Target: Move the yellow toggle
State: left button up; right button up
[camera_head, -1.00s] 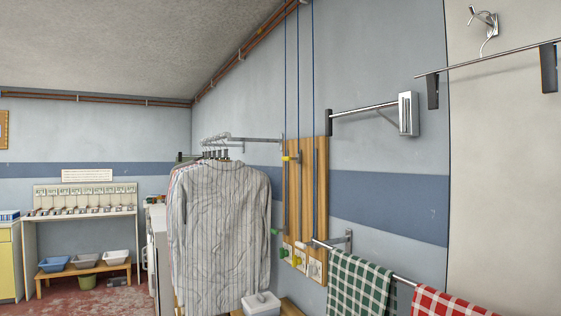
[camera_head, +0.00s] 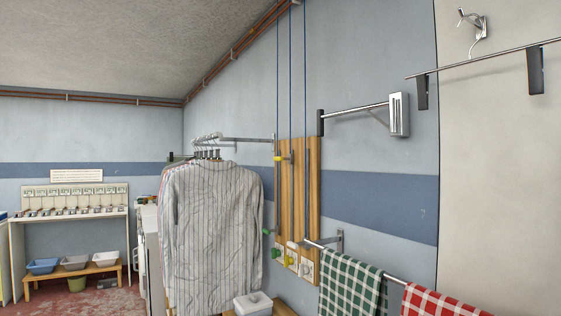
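A small yellow toggle (camera_head: 279,158) sits high on the left part of a wooden slatted board (camera_head: 299,205) mounted on the blue-grey wall. Thin blue cords run up from the board area to the ceiling. Green toggles (camera_head: 275,253) show lower on the board's left side, beside pale plates (camera_head: 306,266) with pictures too small to read. Neither of my grippers shows in this view.
Striped shirts (camera_head: 211,235) hang on a rail just left of the board. A green checked cloth (camera_head: 349,284) and a red checked cloth (camera_head: 440,303) hang on a bar at lower right. A white container (camera_head: 253,305) stands below the board.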

aim_at(289, 159)
jog(key=i+j+z, duration=0.1)
jog(key=z, duration=0.45)
jog(key=i+j+z, duration=0.4)
jog(key=j+z, duration=0.15)
jog(key=j, duration=0.15)
jog(key=i+j+z, duration=0.1)
jog(key=j, duration=0.3)
jog(key=i+j+z, duration=0.1)
jog(key=j, duration=0.3)
jog(key=i, duration=0.1)
